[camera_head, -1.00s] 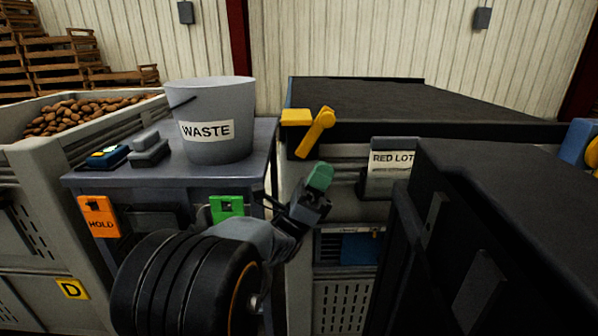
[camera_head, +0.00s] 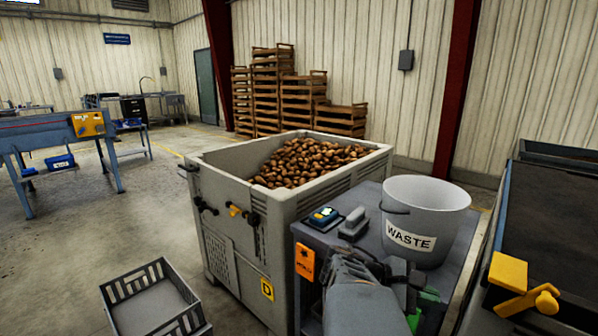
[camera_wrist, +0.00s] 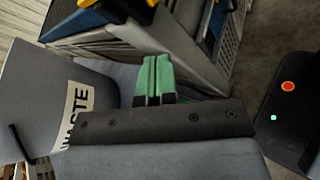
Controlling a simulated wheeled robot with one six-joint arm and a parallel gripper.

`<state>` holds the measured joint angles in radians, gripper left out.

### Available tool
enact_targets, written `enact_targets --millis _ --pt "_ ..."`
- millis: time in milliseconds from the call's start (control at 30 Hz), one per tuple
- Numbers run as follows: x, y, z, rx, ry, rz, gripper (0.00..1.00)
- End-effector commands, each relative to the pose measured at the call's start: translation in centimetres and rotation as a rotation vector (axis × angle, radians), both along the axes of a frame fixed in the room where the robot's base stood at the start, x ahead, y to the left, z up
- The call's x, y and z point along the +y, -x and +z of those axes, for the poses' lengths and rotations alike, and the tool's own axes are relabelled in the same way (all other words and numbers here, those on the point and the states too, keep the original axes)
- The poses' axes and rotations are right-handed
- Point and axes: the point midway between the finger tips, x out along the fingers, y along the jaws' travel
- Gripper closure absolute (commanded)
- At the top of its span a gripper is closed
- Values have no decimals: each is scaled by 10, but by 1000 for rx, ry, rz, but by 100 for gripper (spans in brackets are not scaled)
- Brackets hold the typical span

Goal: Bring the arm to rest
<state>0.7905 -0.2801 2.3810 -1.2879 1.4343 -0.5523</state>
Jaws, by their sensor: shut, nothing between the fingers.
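My arm (camera_head: 358,305) reaches up from the bottom of the head view, in front of the grey side table (camera_head: 372,238). Its wrist is bent to the right, below the waste bucket (camera_head: 428,205). In the wrist view my gripper (camera_wrist: 154,63) has green fingers pressed together with nothing between them. The bucket, with its WASTE label, also shows at the left of the wrist view (camera_wrist: 35,95). In the head view the fingers are hard to tell from green patches by the table's front.
A grey crate of potatoes (camera_head: 208,165) stands left of the table. An empty grey basket (camera_head: 122,285) is on the floor. A dark conveyor (camera_head: 545,220) with a yellow handle (camera_head: 528,300) is at the right. Open floor lies at the left. A red button (camera_wrist: 288,86) shows in the wrist view.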

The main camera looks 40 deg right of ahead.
Motion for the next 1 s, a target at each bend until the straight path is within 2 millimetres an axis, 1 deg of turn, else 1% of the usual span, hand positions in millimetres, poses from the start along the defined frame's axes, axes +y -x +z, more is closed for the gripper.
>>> enact_targets --millis 33,67,100,167,200,233,267,300,333,400,500,600,700,800,1000 --pt "19 -27 26 -155 -38 56 100" --pt "32 -41 27 -248 -67 77 100" --pt "50 -61 28 -373 -112 98 100" --pt "81 -88 33 -551 -189 119 100" --pt "103 -105 38 -662 -246 124 100" --pt "121 -117 42 -738 -289 124 100" --pt "138 -127 46 -811 -334 119 100" --pt "160 -139 53 -899 -394 110 100" --pt "176 -147 58 -958 -438 97 100" --pt "210 -161 69 -1070 -532 64 100" --pt "249 -173 85 -1185 -645 10 100" --pt "276 -180 97 -1255 -727 -39 100" --pt "293 -182 104 -1294 -776 -74 100" --pt "301 -183 106 -1312 -801 -92 100" --pt "302 -184 105 -1316 -806 -99 100"
